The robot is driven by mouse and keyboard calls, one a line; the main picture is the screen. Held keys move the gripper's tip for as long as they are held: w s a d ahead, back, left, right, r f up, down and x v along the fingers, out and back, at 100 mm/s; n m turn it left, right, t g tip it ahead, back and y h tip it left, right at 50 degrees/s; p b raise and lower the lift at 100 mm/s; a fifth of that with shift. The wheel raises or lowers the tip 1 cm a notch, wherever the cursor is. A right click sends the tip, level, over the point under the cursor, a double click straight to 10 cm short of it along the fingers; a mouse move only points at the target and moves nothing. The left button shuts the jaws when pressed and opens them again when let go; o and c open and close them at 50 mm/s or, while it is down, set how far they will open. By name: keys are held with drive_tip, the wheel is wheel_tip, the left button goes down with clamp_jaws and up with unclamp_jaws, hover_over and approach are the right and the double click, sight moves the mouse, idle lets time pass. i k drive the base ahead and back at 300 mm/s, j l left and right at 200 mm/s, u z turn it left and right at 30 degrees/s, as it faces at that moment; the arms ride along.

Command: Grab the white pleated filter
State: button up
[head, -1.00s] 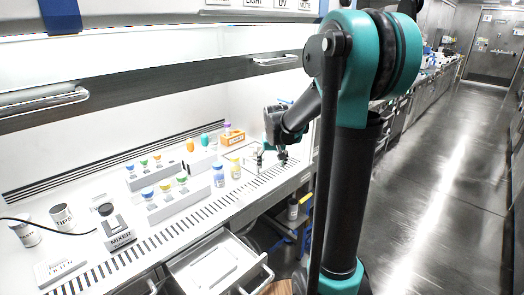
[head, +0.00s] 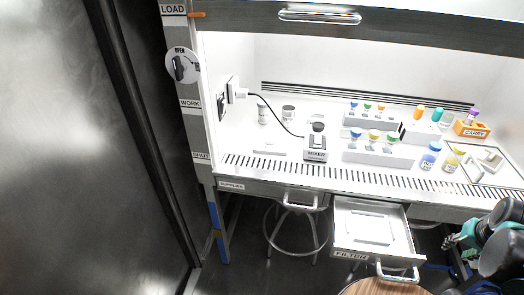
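An open drawer (head: 345,246) labelled FILTER juts out below the bench front, in the lower middle of the head view. A flat white rectangular piece (head: 371,228) lies inside it, white on white. It may be the filter, but I cannot make out pleats. My gripper (head: 450,241) is at the lower right, to the right of the drawer and apart from it. It is small and dark, and I cannot tell whether its fingers are open or shut.
The drawer's handle (head: 398,275) sticks out above a round wooden top (head: 382,288). A stool (head: 296,232) stands left of the drawer. The bench above holds a mixer (head: 316,148), vial racks (head: 378,157) and an orange CARRY holder (head: 472,130).

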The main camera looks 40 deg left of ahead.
sight(263, 145)
drive_tip(key=l+u, duration=0.5)
drive_tip(key=u, duration=0.2)
